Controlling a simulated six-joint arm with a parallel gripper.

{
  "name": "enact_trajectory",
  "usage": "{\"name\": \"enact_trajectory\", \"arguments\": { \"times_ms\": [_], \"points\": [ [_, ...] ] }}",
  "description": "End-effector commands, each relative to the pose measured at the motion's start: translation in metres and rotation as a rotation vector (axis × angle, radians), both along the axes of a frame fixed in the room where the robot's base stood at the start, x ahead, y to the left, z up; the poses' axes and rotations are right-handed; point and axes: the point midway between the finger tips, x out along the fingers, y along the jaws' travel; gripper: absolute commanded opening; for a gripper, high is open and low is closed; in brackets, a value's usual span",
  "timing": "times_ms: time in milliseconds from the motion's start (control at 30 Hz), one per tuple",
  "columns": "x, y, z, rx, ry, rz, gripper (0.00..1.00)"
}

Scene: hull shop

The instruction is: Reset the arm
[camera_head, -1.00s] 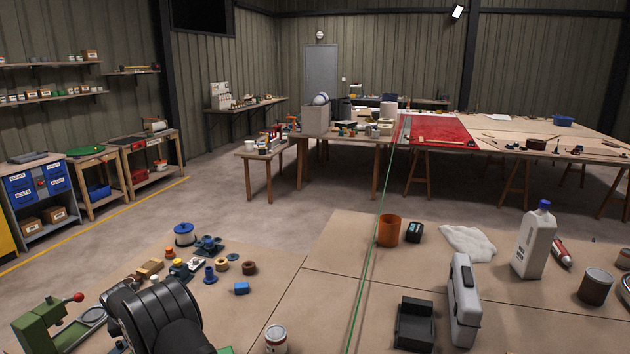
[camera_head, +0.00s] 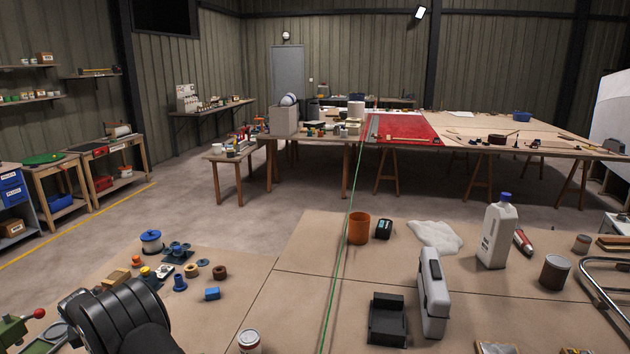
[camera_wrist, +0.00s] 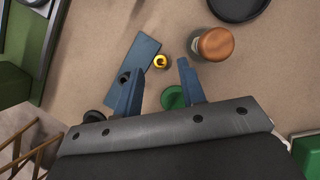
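My gripper (camera_wrist: 160,88) shows in the wrist view with its two blue fingers spread apart and nothing held between them. It points down over the brown bench top (camera_wrist: 90,60). A blue flat block (camera_wrist: 143,55) lies by the left finger, and a small yellow ring-like piece (camera_wrist: 163,61) sits just beyond the fingertips. A round green piece (camera_wrist: 174,98) shows between the fingers, lower down. In the head view, part of my black arm is at the lower left; the gripper itself is hidden there.
In the head view, an orange cup (camera_head: 359,228), a white jug (camera_head: 497,232), a grey-white case (camera_head: 433,293) and a black tray (camera_head: 387,322) stand on the bench.

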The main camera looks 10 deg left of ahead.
Motion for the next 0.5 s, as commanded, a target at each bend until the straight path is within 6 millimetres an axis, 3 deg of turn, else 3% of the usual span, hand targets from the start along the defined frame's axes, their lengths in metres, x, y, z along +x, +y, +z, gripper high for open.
{"name": "enact_trajectory", "arguments": {
  "times_ms": [500],
  "points": [
    [-0.026,-0.026,0.085,-0.001,0.001,0.0,0.37]
  ]
}}
